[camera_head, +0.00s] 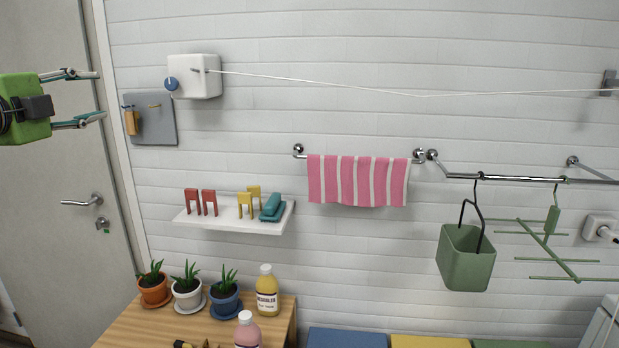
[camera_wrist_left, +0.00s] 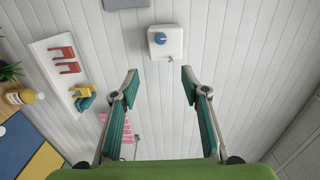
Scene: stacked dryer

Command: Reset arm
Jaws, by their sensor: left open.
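My left gripper (camera_head: 103,94) comes in at the left edge of the head view. Its two fingers are spread wide, with nothing between them, in front of the door and left of the white wall box. In the left wrist view the open fingers (camera_wrist_left: 158,82) frame bare white wall, with the white box (camera_wrist_left: 165,42) and its blue knob beyond the tips. The gripper touches nothing that I can see. My right gripper is in neither view.
A shelf (camera_head: 240,222) holds red and yellow pegs. A line runs right from the white box (camera_head: 205,78). A pink striped towel (camera_head: 358,180) hangs on a bar. A green bucket (camera_head: 465,262) hangs from a rail. Potted plants and bottles stand on a wooden table (camera_head: 120,338).

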